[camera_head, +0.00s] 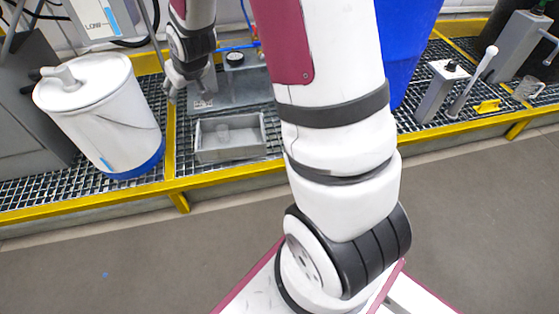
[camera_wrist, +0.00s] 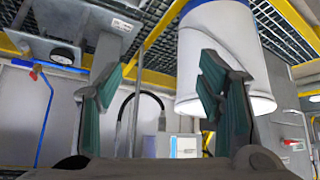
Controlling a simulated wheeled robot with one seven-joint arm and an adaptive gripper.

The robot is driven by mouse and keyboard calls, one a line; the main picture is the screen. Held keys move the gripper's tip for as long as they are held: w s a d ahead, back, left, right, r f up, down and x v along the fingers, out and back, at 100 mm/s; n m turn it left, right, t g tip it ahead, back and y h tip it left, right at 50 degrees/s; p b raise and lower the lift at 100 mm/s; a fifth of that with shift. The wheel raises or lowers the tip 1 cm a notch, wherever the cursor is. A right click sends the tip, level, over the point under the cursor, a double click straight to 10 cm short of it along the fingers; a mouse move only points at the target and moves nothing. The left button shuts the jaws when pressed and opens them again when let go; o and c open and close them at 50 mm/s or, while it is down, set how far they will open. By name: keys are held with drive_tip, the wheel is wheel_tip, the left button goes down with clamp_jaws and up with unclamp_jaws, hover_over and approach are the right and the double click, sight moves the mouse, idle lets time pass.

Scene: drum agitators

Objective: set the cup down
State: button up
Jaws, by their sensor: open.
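A small grey, speckled cup-like thing (camera_head: 528,88) stands on the grating at the far right in the head view. I cannot tell for sure that it is the cup. My gripper (camera_head: 174,92) is at the upper left in the head view, between the white drum and the grey tray, far from that thing. In the wrist view my gripper (camera_wrist: 160,82) is open, with its teal-padded fingers apart and nothing held between them. No cup shows in the wrist view.
A white drum (camera_head: 100,105) stands left of my gripper; it also shows in the wrist view (camera_wrist: 222,45). A grey open tray (camera_head: 230,152) lies to the right. A yellow rail (camera_head: 235,173) edges the grating. A blue drum (camera_head: 405,45) stands behind my arm.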

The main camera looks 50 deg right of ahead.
drive_tip(key=s+a+r+g, duration=0.25)
drive_tip(key=s+r, duration=0.25)
drive_tip(key=s, duration=0.3)
drive_tip(key=s+a+r+g, duration=0.1)
drive_tip(key=s+a+r, duration=0.4)
drive_tip(key=s, duration=0.4)
drive_tip(key=s+a+r+g, duration=0.1)
drive_tip(key=s+r+g, duration=0.1)
drive_tip(key=s, duration=1)
drive_tip(key=s+a+r+g+y, duration=0.1)
drive_tip(key=s+a+r+g, duration=0.1)
drive_tip(key=s, duration=1.1)
drive_tip(key=shift+r, duration=0.15)
drive_tip(key=shift+s, duration=0.1)
